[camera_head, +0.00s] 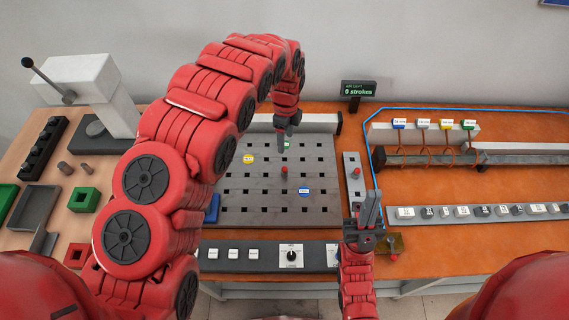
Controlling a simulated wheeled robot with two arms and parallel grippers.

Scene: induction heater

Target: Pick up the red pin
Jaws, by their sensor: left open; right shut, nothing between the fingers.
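A small red pin (284,171) stands upright on the grey plate with square holes (235,212), near its middle. My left gripper (283,150) is open and points down over the back of the plate, just behind the pin in the picture and apart from it. A green disc beside its fingers is partly hidden. My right gripper (370,198) is shut and empty, pointing up to the right of the plate's front corner.
A yellow disc (249,158) and a blue disc (304,190) lie on the plate. A grey box with a red button (355,172) stands right of it. A control strip with a dial (291,256) runs along the front. A lever press (92,92) stands at left.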

